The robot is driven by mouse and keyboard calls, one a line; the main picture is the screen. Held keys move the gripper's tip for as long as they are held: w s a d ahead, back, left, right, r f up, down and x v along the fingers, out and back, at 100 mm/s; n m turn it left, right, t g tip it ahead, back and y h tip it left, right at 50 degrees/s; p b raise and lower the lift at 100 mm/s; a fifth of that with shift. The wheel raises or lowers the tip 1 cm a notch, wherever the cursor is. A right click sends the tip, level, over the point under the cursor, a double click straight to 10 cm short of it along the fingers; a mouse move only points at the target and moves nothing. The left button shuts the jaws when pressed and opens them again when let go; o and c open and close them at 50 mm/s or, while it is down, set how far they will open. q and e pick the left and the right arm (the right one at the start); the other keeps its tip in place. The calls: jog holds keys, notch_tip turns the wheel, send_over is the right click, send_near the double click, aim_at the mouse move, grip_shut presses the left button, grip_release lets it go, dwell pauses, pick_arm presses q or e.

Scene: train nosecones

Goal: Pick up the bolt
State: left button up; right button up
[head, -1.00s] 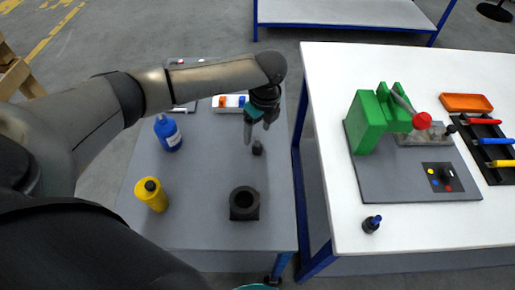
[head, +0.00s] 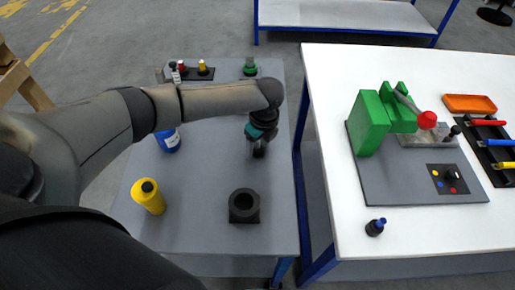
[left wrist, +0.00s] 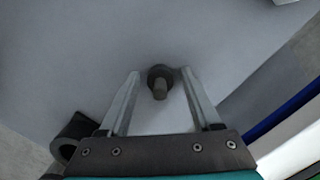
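A dark bolt (left wrist: 159,84) stands on the grey table, its shank pointing up toward the camera in the left wrist view. My left gripper (left wrist: 161,73) is open, with one finger on each side of the bolt. The fingertips are close to the bolt's wide base; I cannot tell if they touch it. In the head view my left gripper (head: 257,149) points down at the grey table and mostly hides the bolt. My right gripper is not in view.
A black hollow block (head: 244,206) stands near the gripper.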

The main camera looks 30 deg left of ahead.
pick_arm(q)
grip_shut()
jog(key=shift+r, duration=0.15)
dwell(0.4)
